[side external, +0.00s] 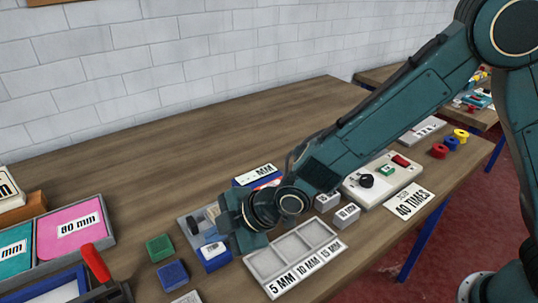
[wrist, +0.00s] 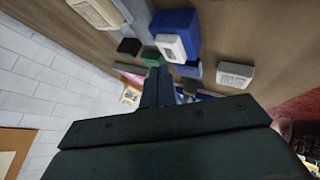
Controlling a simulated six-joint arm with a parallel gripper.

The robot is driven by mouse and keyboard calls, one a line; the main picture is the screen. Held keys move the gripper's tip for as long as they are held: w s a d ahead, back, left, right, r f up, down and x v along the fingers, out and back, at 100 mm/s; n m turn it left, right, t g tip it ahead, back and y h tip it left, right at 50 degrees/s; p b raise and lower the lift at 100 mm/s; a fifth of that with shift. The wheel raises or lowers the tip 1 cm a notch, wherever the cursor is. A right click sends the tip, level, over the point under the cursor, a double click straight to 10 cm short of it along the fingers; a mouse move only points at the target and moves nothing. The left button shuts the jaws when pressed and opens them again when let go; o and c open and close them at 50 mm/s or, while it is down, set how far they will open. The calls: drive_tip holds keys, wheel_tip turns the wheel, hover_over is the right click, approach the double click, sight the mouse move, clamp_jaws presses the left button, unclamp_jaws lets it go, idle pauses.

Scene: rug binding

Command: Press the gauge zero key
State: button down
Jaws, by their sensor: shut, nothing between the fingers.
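My gripper (side external: 232,218) hangs low over the middle of the bench; its shut fingers (wrist: 156,82) hold nothing. A blue unit with a white panel marked MM (side external: 258,175) stands just behind my gripper, partly hidden by it. A blue block with a white face (wrist: 176,38) shows beyond the fingertips in the wrist view. A pale control box (side external: 382,182) with a black knob, a green key and a red switch stands to the right, under my forearm. I cannot tell which part is the gauge zero key. Contact at the fingertips is not visible.
A three-slot tray (side external: 262,262) marked 5, 10 and 15 MM lies in front of my gripper. A green block (side external: 160,247) and a blue block (side external: 172,274) lie left. A red-handled tool (side external: 96,262) stands farther left. The bench behind is clear.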

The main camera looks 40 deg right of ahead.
sight(219, 248)
drive_tip(key=shift+f, duration=0.9)
idle(1.8)
drive_tip(key=shift+r, duration=0.9)
drive_tip(key=shift+r, duration=2.5)
